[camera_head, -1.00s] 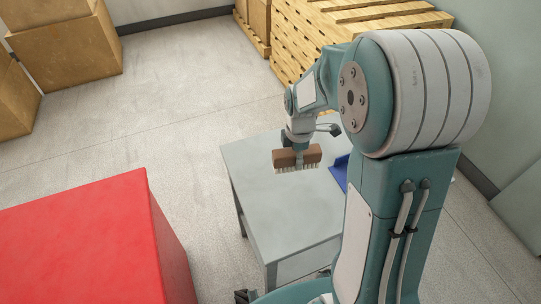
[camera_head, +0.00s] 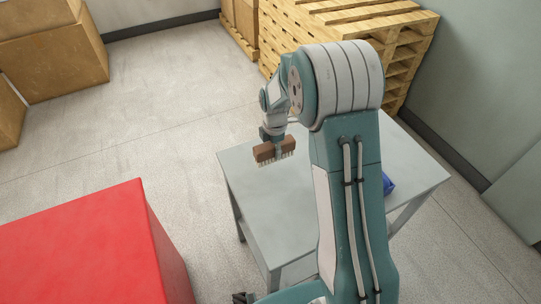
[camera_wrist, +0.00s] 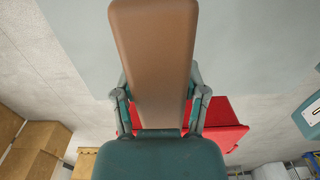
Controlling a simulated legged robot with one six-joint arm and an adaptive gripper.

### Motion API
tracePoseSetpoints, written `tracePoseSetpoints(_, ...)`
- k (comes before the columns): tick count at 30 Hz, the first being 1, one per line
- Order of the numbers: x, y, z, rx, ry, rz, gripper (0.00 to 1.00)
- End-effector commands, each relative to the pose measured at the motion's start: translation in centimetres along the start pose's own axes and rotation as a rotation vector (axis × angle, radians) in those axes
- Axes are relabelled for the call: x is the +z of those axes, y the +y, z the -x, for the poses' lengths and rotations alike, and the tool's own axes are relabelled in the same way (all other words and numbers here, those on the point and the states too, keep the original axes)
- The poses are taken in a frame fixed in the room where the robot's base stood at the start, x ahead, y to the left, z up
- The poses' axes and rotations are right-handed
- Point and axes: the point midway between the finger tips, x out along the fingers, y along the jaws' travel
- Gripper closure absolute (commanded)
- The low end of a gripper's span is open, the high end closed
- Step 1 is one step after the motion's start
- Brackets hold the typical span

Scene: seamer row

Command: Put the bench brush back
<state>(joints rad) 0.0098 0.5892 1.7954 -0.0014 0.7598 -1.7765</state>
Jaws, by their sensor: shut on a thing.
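The bench brush (camera_head: 266,152) has a brown block with pale bristles pointing down. My gripper (camera_head: 277,149) is shut on its block and holds it over the left back part of the grey table (camera_head: 262,205); the gap beneath is hard to judge. In the wrist view the brush's brown block (camera_wrist: 153,55) fills the middle, with fingers of my gripper (camera_wrist: 160,95) on both sides; the bristles are hidden there. A blue object (camera_head: 388,184) sits on the table at right, partly hidden behind my arm; I cannot tell what it is.
A large red box-shaped block (camera_head: 85,250) stands left of the table. Wooden pallets (camera_head: 340,32) are stacked behind it, and cardboard boxes (camera_head: 55,55) stand at the back left. The table's left front surface is clear.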

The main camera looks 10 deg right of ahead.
Motion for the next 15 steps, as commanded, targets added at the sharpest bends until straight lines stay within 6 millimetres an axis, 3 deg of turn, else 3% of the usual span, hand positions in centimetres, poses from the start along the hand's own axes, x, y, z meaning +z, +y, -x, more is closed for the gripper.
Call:
tracePoseSetpoints(6,0.1,1.8,-2.2,0.002,0.001,-0.001,0.96)
tracePoseSetpoints(11,-0.1,2.5,-3.3,0.0,0.0,0.0,0.96)
tracePoseSetpoints(15,-0.1,2.4,-5.5,-0.002,0.0,-0.001,0.96)
